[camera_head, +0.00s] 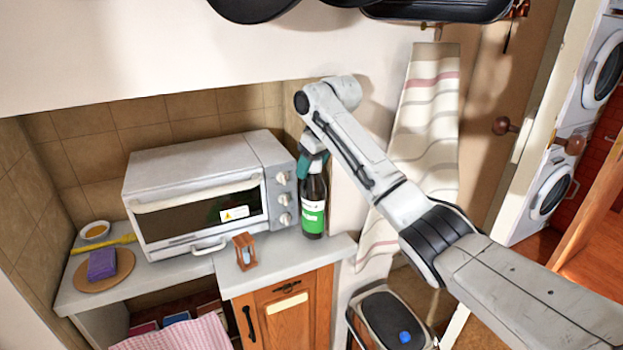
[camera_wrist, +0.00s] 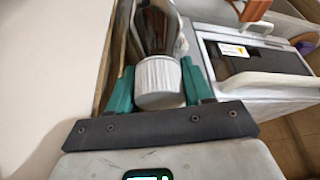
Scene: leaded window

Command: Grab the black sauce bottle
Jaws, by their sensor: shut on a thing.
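The black sauce bottle (camera_head: 314,207) stands upright on the counter, right of the toaster oven. It is dark with a green and white label. My gripper (camera_head: 313,158) comes down on its top from above. In the wrist view the bottle's white ribbed cap (camera_wrist: 159,80) sits between the two teal fingers of my gripper (camera_wrist: 158,85), with the dark bottle neck (camera_wrist: 155,30) beyond it. The fingers are shut on the cap end. The bottle's base appears to be on or very near the counter; I cannot tell if it is lifted.
The toaster oven (camera_head: 205,190) is close at the bottle's left. A small wooden hourglass (camera_head: 245,251) stands in front on the counter (camera_head: 290,262). A striped towel (camera_head: 425,130) hangs at the right. A bin (camera_head: 392,318) stands below. A purple sponge (camera_head: 102,264) lies far left.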

